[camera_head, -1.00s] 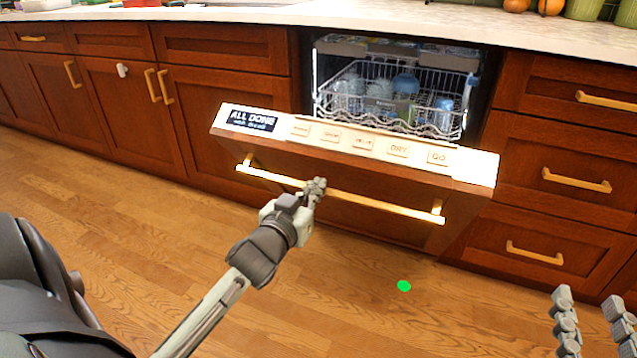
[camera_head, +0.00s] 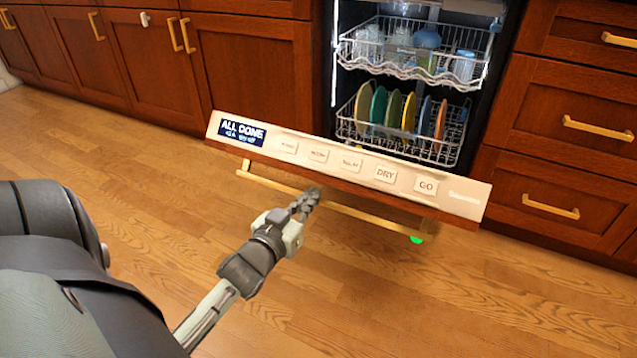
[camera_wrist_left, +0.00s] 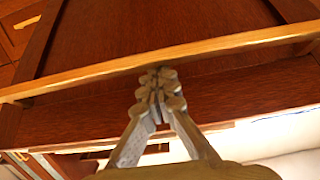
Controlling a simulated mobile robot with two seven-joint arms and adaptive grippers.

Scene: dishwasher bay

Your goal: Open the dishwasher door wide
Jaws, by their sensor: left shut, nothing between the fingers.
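The dishwasher door (camera_head: 345,165) is tilted far down and outward in the head view, its control panel facing up and its top edge well in front of the racks. Its brass bar handle (camera_head: 370,217) runs along the outer side, and in the left wrist view the handle (camera_wrist_left: 215,48) crosses the door's wooden front (camera_wrist_left: 130,30). My right gripper is out of the head view.
Inside the dishwasher, the upper rack (camera_head: 410,62) holds cups and the lower rack (camera_head: 350,130) holds several coloured plates. Wooden cabinets (camera_head: 255,65) stand left, drawers (camera_head: 580,95) right. The wooden floor (camera_head: 440,310) in front is clear. A green dot (camera_head: 416,239) shows by the handle's right end.

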